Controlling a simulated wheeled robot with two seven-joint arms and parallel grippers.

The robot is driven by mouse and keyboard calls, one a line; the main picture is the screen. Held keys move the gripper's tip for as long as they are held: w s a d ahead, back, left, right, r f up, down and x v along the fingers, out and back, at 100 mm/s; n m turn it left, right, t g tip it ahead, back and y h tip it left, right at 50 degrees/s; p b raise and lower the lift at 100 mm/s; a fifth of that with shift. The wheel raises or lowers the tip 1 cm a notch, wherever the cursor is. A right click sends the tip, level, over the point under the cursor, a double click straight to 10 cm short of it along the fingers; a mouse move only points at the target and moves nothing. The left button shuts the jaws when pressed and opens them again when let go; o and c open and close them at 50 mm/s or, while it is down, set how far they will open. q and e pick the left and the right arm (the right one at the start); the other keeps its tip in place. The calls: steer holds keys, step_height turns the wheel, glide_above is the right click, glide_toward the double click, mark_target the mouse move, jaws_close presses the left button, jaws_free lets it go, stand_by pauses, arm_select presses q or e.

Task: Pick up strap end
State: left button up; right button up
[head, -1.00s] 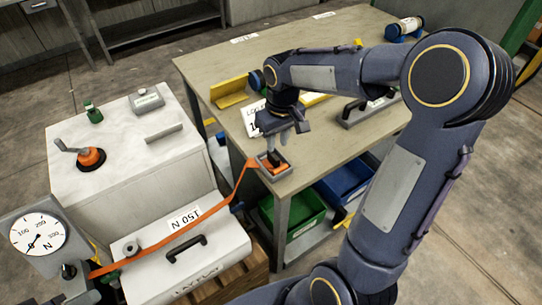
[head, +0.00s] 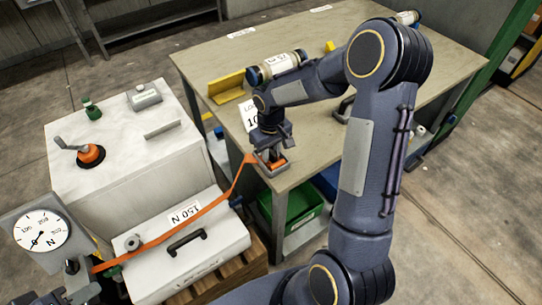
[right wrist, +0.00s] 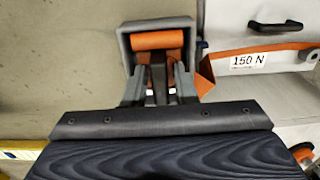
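The orange strap (head: 185,228) runs from the gauge at lower left over the white case to the table's near corner. Its end, an orange piece with a dark upright tab (right wrist: 158,76), sits in a small grey holder (head: 262,171), which also shows in the right wrist view (right wrist: 123,45). My right gripper (head: 270,152) is low over the holder. In the right wrist view its grey fingers (right wrist: 159,88) stand on either side of the tab, seemingly with narrow gaps; contact is unclear. Grey parts at the lower left edge may be my left gripper (head: 80,284); its fingers are not clear.
A round dial gauge (head: 42,231) stands at left. The white case (head: 190,258), marked 150 N, has a black handle. A white cabinet (head: 115,170) carries a red-based crank. A yellow angle piece (head: 227,87) and a white cylinder (head: 280,63) lie on the table (head: 210,60). A green bin is underneath.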

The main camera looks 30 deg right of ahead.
steer(key=shift+c, duration=0.4)
jaws_close()
steer(key=shift+r, duration=0.1)
